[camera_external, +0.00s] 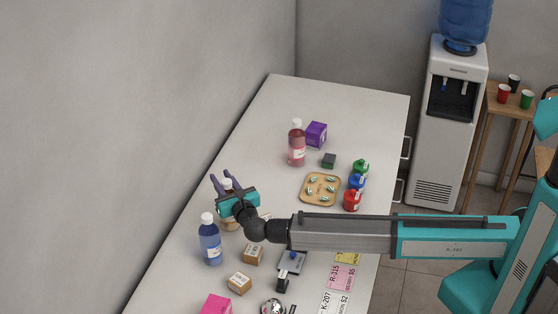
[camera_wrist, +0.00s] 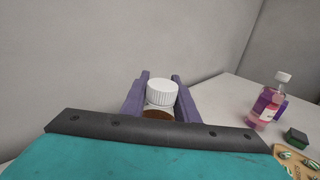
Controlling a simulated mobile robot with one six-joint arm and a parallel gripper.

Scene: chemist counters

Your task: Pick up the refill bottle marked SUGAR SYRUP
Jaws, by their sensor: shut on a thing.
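A bottle with a ribbed white cap and brownish contents (camera_wrist: 158,114) stands upright between the purple fingers of my gripper (camera_wrist: 160,100) in the wrist view. The fingers are shut on it, one on each side. In the external view my gripper (camera_external: 226,183) is at the left part of the counter, and only a little of the bottle shows below and behind it (camera_external: 229,225). Its label is hidden in both views, so I cannot read its name. I cannot tell whether its base touches the counter.
A blue bottle (camera_external: 210,245) stands close to my gripper, with small cardboard boxes (camera_external: 252,255) nearby. A pink bottle (camera_external: 297,150), a purple box (camera_external: 316,133), a tan tray (camera_external: 307,189) and coloured small bottles (camera_external: 353,200) are farther back. The counter's far end is clear.

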